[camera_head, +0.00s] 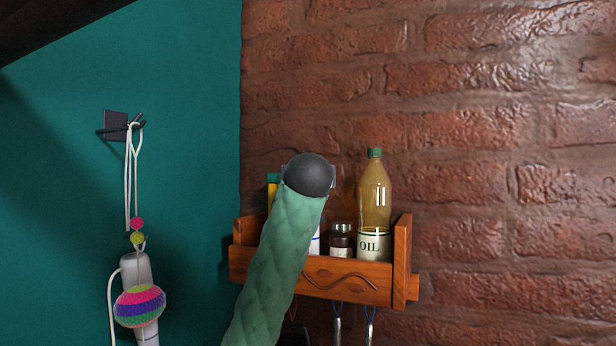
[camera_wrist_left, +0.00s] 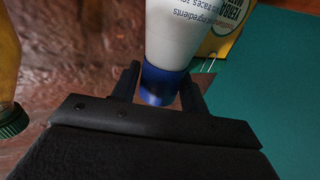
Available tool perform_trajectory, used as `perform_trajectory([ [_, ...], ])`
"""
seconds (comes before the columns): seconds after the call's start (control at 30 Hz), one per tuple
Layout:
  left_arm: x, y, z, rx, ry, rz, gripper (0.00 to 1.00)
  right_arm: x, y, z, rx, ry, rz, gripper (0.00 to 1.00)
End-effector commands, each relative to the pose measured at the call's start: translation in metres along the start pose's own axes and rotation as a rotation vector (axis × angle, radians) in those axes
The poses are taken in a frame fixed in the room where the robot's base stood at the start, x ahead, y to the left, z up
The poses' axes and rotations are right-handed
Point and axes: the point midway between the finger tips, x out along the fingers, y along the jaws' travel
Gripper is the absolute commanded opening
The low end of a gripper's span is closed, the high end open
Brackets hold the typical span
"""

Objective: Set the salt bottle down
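The salt bottle, white with a blue cap, shows in the left wrist view (camera_wrist_left: 175,35), upside down in that picture. My left gripper (camera_wrist_left: 160,85) has its two dark fingers on either side of the blue cap, close against it, and appears shut on it. In the head view my green-sleeved left arm and its dark wrist (camera_head: 308,175) cover the fingers and most of the bottle. My right gripper is not in view.
The rack on the brick wall holds an oil bottle (camera_head: 374,200), a small dark jar (camera_head: 342,240) and a yellow container (camera_head: 272,190). Hooks hang below the rack. On the teal wall at left, a cord and colourful ball (camera_head: 139,305) hang from a hook.

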Motion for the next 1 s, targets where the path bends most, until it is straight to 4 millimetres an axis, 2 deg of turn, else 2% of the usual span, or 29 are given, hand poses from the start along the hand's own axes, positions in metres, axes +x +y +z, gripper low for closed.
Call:
perform_trajectory([
  [0.07,0.000,0.000,-0.001,0.000,0.000,0.000,0.59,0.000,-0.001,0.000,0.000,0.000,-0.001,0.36],
  [0.47,-0.003,0.000,-0.002,0.000,0.001,0.000,0.59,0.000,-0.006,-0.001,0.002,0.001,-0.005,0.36],
  [0.57,-0.016,0.001,-0.001,-0.001,0.001,0.001,0.59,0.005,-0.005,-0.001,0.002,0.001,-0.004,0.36],
  [1.0,-0.096,0.000,-0.001,-0.001,0.002,0.002,0.59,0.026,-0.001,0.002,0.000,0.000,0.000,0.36],
])
